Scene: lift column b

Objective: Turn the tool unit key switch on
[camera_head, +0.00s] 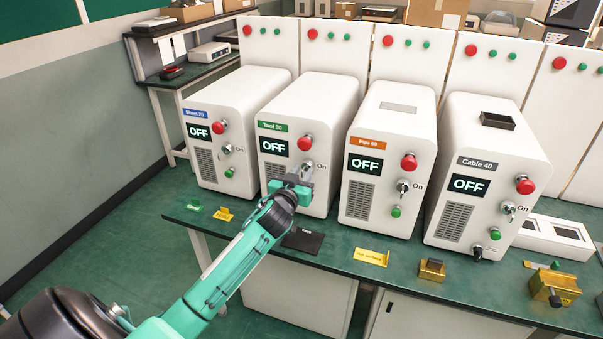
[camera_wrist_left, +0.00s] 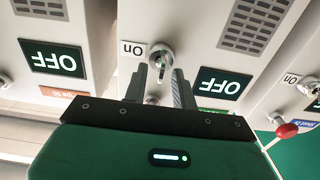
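The tool unit (camera_head: 326,100) is a white box with a green "Tool 30" label, second from the left in the head view. Its display (camera_head: 274,145) reads OFF; it also shows upside down in the left wrist view (camera_wrist_left: 222,84). Its key switch (camera_wrist_left: 160,56) is a silver round lock beside the "On" label, partly hidden by my gripper in the head view. My left gripper (camera_head: 298,184) is at the unit's front, over the switch. In the wrist view its two fingers (camera_wrist_left: 161,88) stand apart, one on each side of the key. Contact cannot be told. My right gripper is not in view.
Similar units stand beside it: Sheet (camera_head: 239,92) on the left, Pipe (camera_head: 400,115) and Cable (camera_head: 497,135) on the right, all reading OFF. A red button (camera_head: 304,144) sits just above the switch. A black plate (camera_head: 303,240) and yellow brackets (camera_head: 371,258) lie along the green bench front.

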